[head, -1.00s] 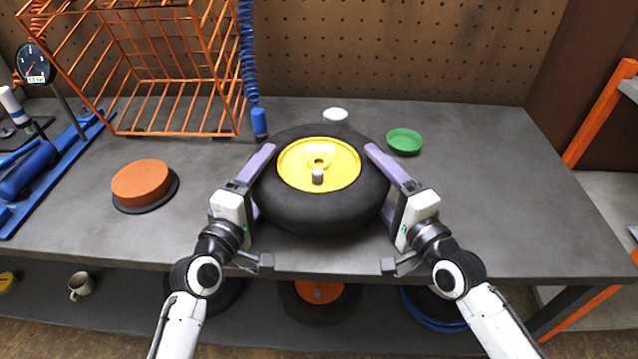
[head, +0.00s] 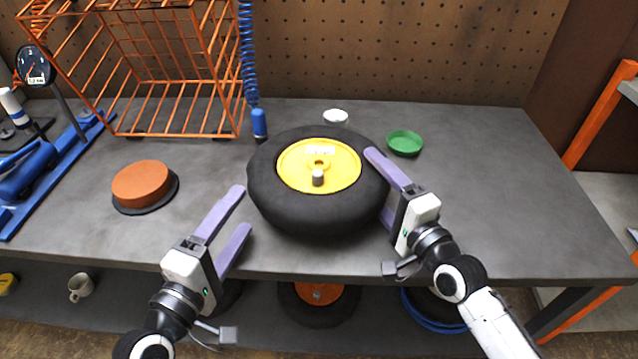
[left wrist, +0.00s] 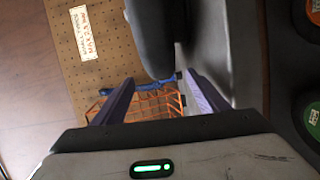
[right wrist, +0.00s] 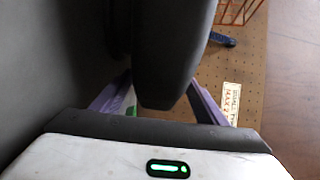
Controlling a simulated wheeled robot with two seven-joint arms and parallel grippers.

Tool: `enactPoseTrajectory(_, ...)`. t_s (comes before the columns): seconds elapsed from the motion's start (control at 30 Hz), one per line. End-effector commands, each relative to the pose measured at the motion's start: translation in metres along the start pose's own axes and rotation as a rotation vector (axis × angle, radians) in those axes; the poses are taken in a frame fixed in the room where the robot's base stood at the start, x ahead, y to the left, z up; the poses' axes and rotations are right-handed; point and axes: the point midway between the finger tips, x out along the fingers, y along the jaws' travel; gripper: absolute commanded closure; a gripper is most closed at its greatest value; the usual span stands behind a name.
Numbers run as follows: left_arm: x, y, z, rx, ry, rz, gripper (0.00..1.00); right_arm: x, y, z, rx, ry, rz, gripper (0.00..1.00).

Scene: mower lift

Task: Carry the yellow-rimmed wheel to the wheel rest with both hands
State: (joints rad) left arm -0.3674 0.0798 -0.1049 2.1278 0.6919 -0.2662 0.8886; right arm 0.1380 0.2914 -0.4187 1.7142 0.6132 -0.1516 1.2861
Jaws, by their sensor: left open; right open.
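The yellow-rimmed wheel (head: 318,205), a fat black tyre with a yellow hub, lies flat on the workbench in the head view. My left gripper (head: 243,208) is open and empty, to the left of the tyre and apart from it. The tyre shows ahead of its fingers in the left wrist view (left wrist: 150,40). My right gripper (head: 384,187) is open at the tyre's right side. In the right wrist view the tyre's edge (right wrist: 170,60) is between its fingers. I cannot tell which object is the wheel rest; an orange round pad on a dark disc (head: 141,185) lies left of the wheel.
An orange wire cage (head: 180,120) stands at the back left, with a blue coiled hose (head: 246,60) beside it. A green dish (head: 404,143) and a small white dish (head: 335,117) lie behind the wheel. Blue equipment (head: 45,170) is at far left. The bench's right side is clear.

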Motion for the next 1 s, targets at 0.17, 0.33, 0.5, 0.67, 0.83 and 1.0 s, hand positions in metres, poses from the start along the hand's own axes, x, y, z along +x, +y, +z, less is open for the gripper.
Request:
enactPoseTrajectory(0.17, -0.001, 0.000, 0.000, 0.000, 0.000, 0.000, 0.33, -0.028, 0.002, 0.000, -0.002, 0.000, 0.004, 0.33)
enactPoseTrajectory(0.33, 0.000, 0.000, 0.000, 0.000, 0.000, 0.000, 0.33, -0.066, 0.002, 0.000, -0.001, 0.000, 0.005, 0.33)
enactPoseTrajectory(0.5, 0.000, 0.000, 0.000, 0.000, 0.000, 0.000, 0.33, -0.097, 0.001, 0.000, -0.002, -0.001, 0.004, 0.33)
enactPoseTrajectory(0.67, 0.000, 0.000, 0.000, 0.000, 0.000, 0.000, 0.33, -0.113, 0.001, 0.000, -0.001, -0.001, 0.002, 0.33)
enactPoseTrajectory(0.83, 0.000, 0.000, 0.000, 0.000, 0.000, 0.000, 0.33, -0.117, 0.000, 0.000, 0.000, 0.000, 0.000, 0.33)
enactPoseTrajectory(1.0, 0.000, 0.000, 0.000, 0.000, 0.000, -0.001, 0.33, -0.117, 0.000, 0.000, -0.001, 0.000, 0.000, 0.33)
